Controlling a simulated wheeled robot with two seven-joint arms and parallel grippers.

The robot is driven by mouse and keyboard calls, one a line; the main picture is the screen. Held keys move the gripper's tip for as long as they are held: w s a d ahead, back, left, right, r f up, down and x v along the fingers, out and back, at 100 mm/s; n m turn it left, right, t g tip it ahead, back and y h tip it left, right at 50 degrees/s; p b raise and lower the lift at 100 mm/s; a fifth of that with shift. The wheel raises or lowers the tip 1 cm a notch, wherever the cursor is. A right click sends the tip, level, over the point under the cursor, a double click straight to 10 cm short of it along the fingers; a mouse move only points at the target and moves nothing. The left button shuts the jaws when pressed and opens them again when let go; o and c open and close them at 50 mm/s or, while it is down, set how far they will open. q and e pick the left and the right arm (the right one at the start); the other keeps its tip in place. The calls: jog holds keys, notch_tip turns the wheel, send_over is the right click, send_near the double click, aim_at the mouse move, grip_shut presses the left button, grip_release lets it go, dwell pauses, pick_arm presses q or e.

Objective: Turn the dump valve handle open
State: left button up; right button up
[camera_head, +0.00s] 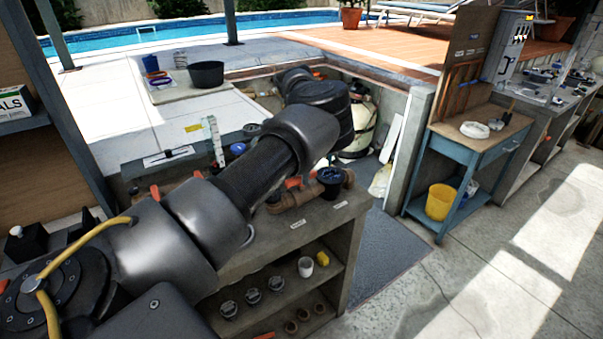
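My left arm reaches from the lower left across the bench toward the pit, and its dark far end (294,76) bends away at the back. The fingers of my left gripper are hidden, so I cannot see whether they are open or touch anything. Several orange-red valve handles show. One handle (293,183) is on the brown pipe (290,200) right of my forearm, and another handle (155,193) is left of it. I cannot tell which is the dump valve handle. My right gripper is out of view.
A bench (340,219) with shelves of small parts stands below my arm. A black-topped fitting (331,176) is on the bench. A pale tank (359,125) stands in the pit. A blue table (462,150) with a yellow bucket (440,201) is at right. The floor at right is clear.

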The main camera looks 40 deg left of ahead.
pick_arm(q)
jog(key=shift+o, duration=0.6)
jog(key=shift+r, duration=0.3)
notch_tip(320, 180, up, 10)
jog(key=b, duration=0.1)
jog(key=shift+r, duration=0.1)
